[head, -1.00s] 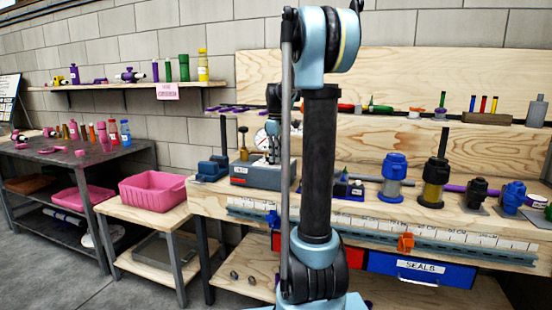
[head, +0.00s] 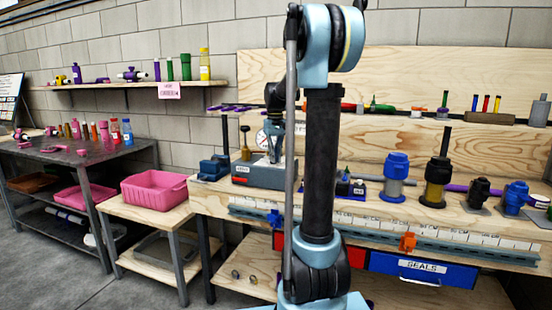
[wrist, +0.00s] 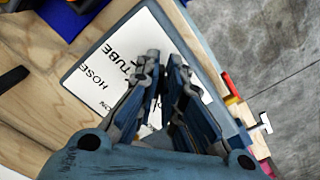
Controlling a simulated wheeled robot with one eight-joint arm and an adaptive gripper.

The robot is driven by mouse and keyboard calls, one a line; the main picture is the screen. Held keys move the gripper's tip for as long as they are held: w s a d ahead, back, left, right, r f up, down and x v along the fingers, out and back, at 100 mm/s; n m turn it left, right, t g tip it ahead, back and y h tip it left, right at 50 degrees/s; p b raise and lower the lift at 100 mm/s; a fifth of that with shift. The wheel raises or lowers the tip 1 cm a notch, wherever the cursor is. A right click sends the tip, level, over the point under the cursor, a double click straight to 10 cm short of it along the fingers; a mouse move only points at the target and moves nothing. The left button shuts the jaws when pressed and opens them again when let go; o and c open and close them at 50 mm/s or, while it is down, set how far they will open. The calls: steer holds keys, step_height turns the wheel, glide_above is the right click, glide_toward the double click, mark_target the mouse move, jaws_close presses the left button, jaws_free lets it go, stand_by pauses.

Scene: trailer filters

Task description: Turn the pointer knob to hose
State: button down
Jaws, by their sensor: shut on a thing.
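The grey selector box (head: 258,177) stands on the left end of the workbench, with a small white label on its front. In the wrist view its white top plate (wrist: 92,75) carries the words HOSE and TUBE, and a third word partly hidden, ending in ON. My gripper (wrist: 165,75) is over this plate, its two fingers close together and shut on the pointer knob. The fingers hide the knob, so I cannot tell where its pointer aims. In the head view my gripper (head: 274,152) comes down on the box top, partly behind my arm.
Blue and black fittings (head: 396,178) stand further right on the bench. A pink bin (head: 154,190) sits on a low table at left. Grey floor is open at front left.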

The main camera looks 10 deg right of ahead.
steer(key=m, duration=0.2)
steer(key=a+m, duration=0.1)
steer(key=m, duration=0.1)
steer(key=shift+w+m, duration=0.1)
steer(key=shift+m, duration=0.2)
steer(key=m, duration=0.3)
steer(key=shift+w+a+m, duration=0.15)
steer(key=shift+a+m, duration=0.15)
steer(key=m, duration=0.3)
steer(key=shift+w+a+m, duration=0.2)
steer(key=shift+a+m, duration=0.05)
steer(key=shift+m, duration=0.05)
steer(key=shift+w+a+m, duration=0.1)
steer(key=shift+w+m, duration=0.1)
steer(key=shift+m, duration=0.7)
steer(key=shift+w+a+m, duration=0.1)
steer(key=shift+w+m, duration=0.05)
steer(key=shift+m, duration=0.75)
steer(key=c, duration=1.7)
jaws_free()
steer(key=shift+s, duration=0.1)
